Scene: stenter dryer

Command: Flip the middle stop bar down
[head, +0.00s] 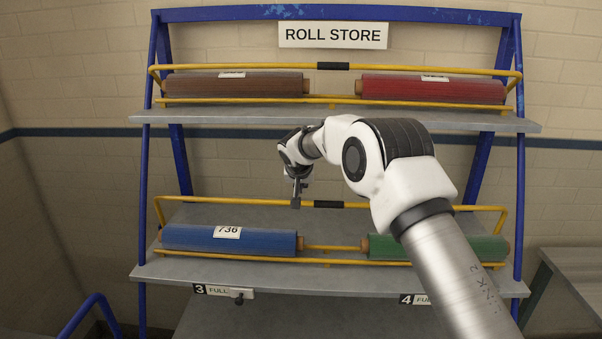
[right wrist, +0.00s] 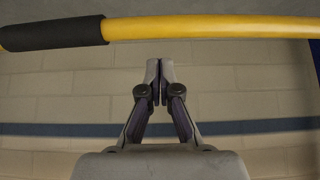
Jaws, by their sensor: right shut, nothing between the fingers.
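The middle stop bar (head: 250,201) is a yellow bar with a black grip (head: 328,204). It stands raised above the rolls on the lower shelf in the head view. The bar (right wrist: 210,27) and its black grip (right wrist: 55,33) cross the top of the right wrist view. My right gripper (head: 295,204) is shut and empty, pointing down close to the bar, just left of the grip. In the right wrist view its fingertips (right wrist: 160,68) show just below the bar; I cannot tell whether they touch. My left gripper is not in view.
A blue roll (head: 228,239) marked 736 and a green roll (head: 440,247), partly behind my right arm, lie on the lower shelf (head: 310,215). The upper shelf (head: 335,117) holds brown (head: 235,84) and red (head: 433,89) rolls behind another yellow bar (head: 260,66). Blue posts (head: 143,190) flank them.

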